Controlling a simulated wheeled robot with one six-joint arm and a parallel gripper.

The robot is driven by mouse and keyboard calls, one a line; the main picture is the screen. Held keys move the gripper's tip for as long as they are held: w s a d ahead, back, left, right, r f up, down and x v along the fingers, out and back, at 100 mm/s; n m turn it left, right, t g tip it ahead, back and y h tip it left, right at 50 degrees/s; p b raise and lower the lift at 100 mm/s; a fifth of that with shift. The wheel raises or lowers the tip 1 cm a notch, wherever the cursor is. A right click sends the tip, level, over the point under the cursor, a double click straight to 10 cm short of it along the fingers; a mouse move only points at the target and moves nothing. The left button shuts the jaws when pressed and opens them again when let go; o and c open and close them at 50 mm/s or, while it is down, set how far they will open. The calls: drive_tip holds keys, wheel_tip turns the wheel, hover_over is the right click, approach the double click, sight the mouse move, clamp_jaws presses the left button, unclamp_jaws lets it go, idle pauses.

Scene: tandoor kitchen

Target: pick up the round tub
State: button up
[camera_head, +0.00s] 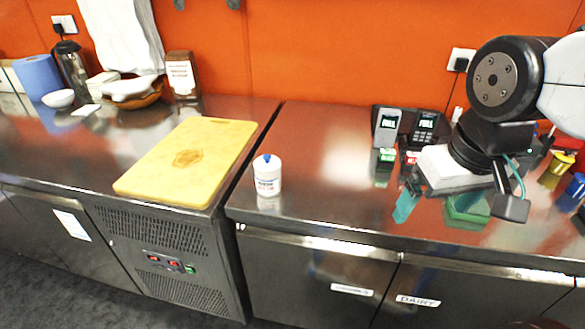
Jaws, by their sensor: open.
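The round tub (267,176) is a small white cylinder with printed lettering and a blue spot on top. It stands upright on the steel counter, near the left end of the right-hand unit and just right of the wooden board. My gripper (459,206) is on the right side of the view, over the same counter, pointing down. Its fingers are spread, it is open, and it is well apart from the tub. Nothing covers the tub.
A yellow cutting board (190,160) lies left of the tub. Two card terminals (387,127) stand at the back. A green object (467,208) shows between my fingers. Yellow (556,170) and blue-lidded (574,188) containers stand at far right. The counter between tub and gripper is clear.

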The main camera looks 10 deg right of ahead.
drive_tip(key=w+a+f+n+t+y, duration=0.1)
drive_tip(key=w+a+f+t, duration=0.15)
drive_tip(key=w, duration=0.45)
drive_tip(key=w+a+f+n+t, duration=0.1)
drive_tip(key=w+a+f, duration=0.15)
drive_tip(key=w, duration=0.45)
drive_tip(key=n+t+y, duration=0.3)
drive_tip(key=t+y, duration=0.2)
drive_tip(key=t, duration=0.2)
approach(267, 164)
drive_tip(key=x, duration=0.3)
drive_tip(key=f+x, duration=0.1)
drive_tip(key=x, duration=0.1)
drive_tip(key=shift+d, duration=0.3)
drive_tip(key=shift+w+a+t, duration=0.15)
drive_tip(key=shift+a+t, duration=0.1)
drive_tip(key=x, duration=0.7)
drive_tip(key=shift+w, duration=0.2)
drive_tip(key=c, duration=1.2)
drive_tip(key=shift+r, duration=0.2)
drive_tip(key=shift+c, duration=0.2)
